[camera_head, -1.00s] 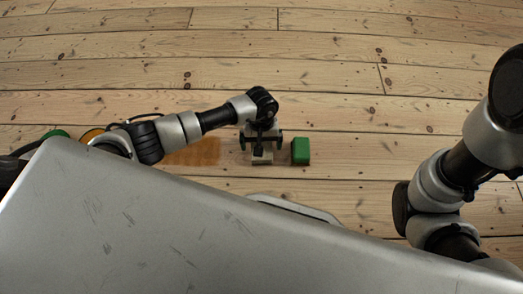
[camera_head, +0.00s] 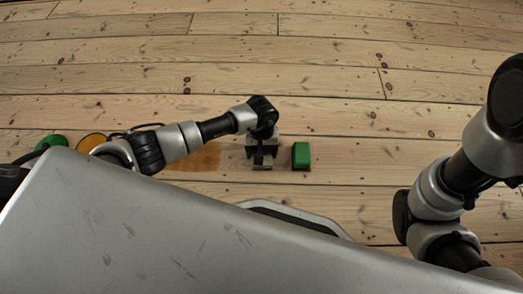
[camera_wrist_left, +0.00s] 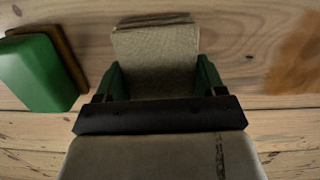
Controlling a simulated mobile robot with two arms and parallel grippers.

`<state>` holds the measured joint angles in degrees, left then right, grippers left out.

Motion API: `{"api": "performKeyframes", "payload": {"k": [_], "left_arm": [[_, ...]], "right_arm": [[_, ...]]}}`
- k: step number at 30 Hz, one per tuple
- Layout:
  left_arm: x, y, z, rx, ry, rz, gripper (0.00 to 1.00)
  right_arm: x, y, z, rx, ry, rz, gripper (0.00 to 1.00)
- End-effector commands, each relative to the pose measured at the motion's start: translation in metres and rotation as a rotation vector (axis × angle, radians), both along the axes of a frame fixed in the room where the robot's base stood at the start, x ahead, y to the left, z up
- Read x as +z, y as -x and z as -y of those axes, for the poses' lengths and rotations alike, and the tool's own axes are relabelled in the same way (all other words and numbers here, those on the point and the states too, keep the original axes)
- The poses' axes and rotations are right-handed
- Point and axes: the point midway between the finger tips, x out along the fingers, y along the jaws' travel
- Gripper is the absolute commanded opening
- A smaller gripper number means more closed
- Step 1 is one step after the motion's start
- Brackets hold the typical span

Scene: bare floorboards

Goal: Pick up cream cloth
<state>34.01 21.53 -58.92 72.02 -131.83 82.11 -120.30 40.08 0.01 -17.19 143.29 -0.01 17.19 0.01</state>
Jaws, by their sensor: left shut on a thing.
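The cream cloth (camera_head: 262,165) is on the floorboards in the middle of the head view, partly hidden under my left gripper (camera_head: 263,150). In the left wrist view the cloth (camera_wrist_left: 155,45) shows as a folded, textured cream piece between the green fingertips of my left gripper (camera_wrist_left: 160,80). The fingers are shut on it from both sides. I cannot tell whether the cloth is clear of the floor. My right arm stands at the right of the head view, with no gripper fingers showing.
A green block (camera_head: 301,155) lies just right of the cloth; in the wrist view it shows a brown layer. An orange-brown flat patch (camera_head: 205,158) lies to the left. A green item (camera_head: 52,141) and an orange round item (camera_head: 91,142) sit farther left. The floor beyond is clear.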

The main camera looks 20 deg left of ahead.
Motion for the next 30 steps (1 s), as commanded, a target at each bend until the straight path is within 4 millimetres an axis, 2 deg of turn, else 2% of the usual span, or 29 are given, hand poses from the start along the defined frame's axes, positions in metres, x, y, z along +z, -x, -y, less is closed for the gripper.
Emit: {"api": "performKeyframes", "payload": {"k": [8,13,15,24,30], "left_arm": [[0.024,-0.001,0.000,-0.001,-0.001,0.002,0.47],[0.051,-0.001,0.000,-0.001,0.000,0.003,0.47],[0.060,0.004,0.020,-0.005,0.003,0.002,0.47],[0.096,0.021,0.082,-0.004,0.003,0.001,0.47],[0.107,0.027,0.106,0.000,0.001,0.001,0.47]], "right_arm": [[0.022,0.000,0.000,0.000,0.000,0.001,0.78],[0.045,0.000,0.000,0.000,0.000,0.001,0.78],[0.056,0.000,0.000,0.000,0.000,0.001,0.78],[0.094,0.000,0.000,0.000,0.000,0.002,0.78],[0.102,0.000,0.001,0.002,-0.002,0.006,0.78]]}}
